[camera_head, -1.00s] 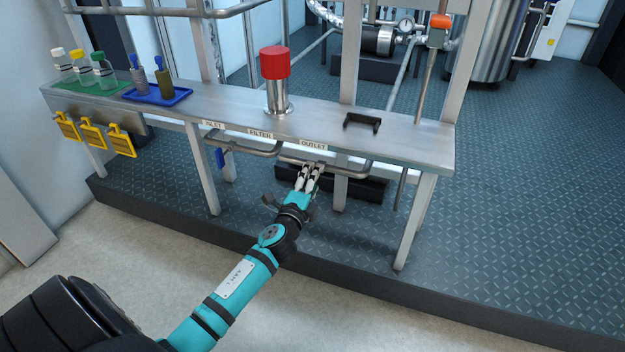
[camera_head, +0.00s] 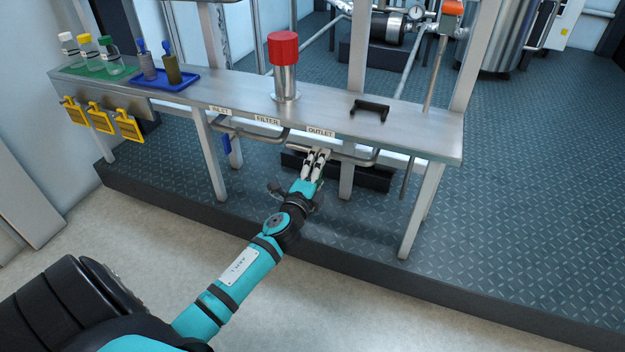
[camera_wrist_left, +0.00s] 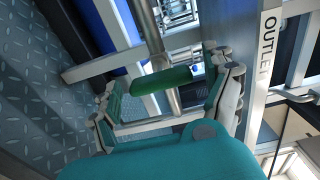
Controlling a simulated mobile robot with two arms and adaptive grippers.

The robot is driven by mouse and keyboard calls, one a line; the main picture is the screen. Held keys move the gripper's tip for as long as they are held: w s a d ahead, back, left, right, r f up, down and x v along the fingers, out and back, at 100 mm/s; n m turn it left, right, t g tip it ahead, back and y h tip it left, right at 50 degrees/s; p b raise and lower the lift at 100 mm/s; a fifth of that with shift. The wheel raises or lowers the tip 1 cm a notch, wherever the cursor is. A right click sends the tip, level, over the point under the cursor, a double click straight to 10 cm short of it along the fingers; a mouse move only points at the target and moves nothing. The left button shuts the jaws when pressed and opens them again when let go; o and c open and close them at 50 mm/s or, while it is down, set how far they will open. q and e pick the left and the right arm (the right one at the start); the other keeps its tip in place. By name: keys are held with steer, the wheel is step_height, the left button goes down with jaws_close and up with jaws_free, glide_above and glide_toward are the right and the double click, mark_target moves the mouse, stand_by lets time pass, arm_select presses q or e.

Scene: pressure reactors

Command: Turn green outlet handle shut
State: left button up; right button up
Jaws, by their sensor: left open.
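The green outlet handle (camera_wrist_left: 161,80) shows in the left wrist view as a dark green grip across a grey metal pipe (camera_wrist_left: 152,30). It lies between the spread fingers of my left gripper (camera_wrist_left: 165,100), which is open, and I see no clear grip on it. In the head view my left gripper (camera_head: 316,158) is at the bench's front edge, just below the OUTLET label (camera_head: 320,132). There the gripper and bench hide the green handle. The OUTLET label also shows in the left wrist view (camera_wrist_left: 266,48). My right gripper is not in view.
The steel bench (camera_head: 420,130) carries a red-capped filter cylinder (camera_head: 284,70), a black bracket (camera_head: 370,109), a blue tray (camera_head: 150,84) and several bottles on a green mat (camera_head: 75,72). Pipes (camera_head: 250,132) run under its front edge. A blue handle (camera_head: 226,144) hangs at the inlet. Yellow tags (camera_head: 128,126) hang at the left.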

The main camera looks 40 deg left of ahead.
arm_select(q)
steer(key=v, duration=1.1)
steer(key=shift+s, duration=0.2)
steer(key=shift+d, duration=0.15)
